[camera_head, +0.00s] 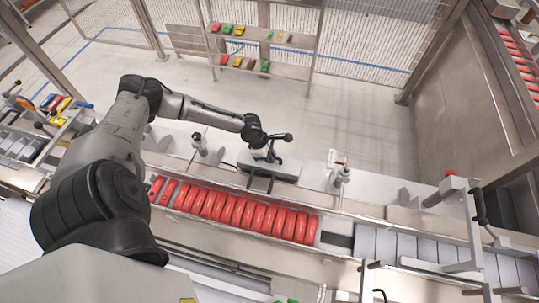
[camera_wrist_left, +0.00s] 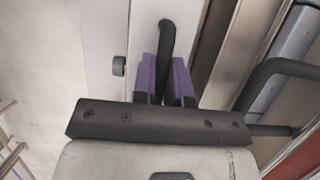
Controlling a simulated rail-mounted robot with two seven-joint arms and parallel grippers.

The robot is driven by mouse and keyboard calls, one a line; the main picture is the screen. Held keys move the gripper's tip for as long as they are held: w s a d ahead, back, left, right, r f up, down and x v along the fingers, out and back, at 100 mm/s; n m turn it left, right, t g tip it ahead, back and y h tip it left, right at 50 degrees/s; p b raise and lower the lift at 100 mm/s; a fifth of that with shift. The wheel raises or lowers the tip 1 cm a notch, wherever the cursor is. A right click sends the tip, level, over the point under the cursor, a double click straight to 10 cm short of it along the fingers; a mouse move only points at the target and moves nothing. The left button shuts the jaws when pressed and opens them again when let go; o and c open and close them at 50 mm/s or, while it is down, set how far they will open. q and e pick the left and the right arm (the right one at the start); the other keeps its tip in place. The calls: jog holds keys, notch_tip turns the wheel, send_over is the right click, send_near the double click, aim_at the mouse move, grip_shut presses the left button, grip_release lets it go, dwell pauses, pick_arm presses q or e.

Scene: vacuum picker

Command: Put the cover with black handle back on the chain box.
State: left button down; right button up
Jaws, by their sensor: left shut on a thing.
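My left gripper (camera_head: 265,157) is shut on a black bar handle, above the machine's back ledge in the head view. In the left wrist view, its purple fingers (camera_wrist_left: 166,80) close around the black handle (camera_wrist_left: 166,38). The handle appears to belong to a grey metal cover (camera_head: 286,169), partly hidden by the gripper. I cannot tell whether the cover touches the ledge or what lies under it. A second black handle (camera_head: 262,184) stands just in front, and shows at the right in the wrist view (camera_wrist_left: 275,82). My right gripper is out of view.
A row of red pieces (camera_head: 237,211) fills the channel in front of the gripper. Upright posts with knobs (camera_head: 199,146) and (camera_head: 341,177) flank the gripper on the back ledge. Grey chain plates (camera_head: 390,243) lie to the right.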

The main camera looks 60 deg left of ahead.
pick_arm(q)
jog(key=shift+f, duration=0.4)
jog(key=c, duration=1.1)
grip_release()
jog(key=shift+c, duration=0.2)
jog(key=shift+r+b, duration=0.3)
jog(key=shift+r, duration=0.3)
jog(key=v, duration=1)
jog(key=shift+a+r+p, duration=0.1)
jog(key=shift+r+p, duration=0.05)
jog(key=shift+p, duration=0.2)
jog(key=shift+v, duration=0.85)
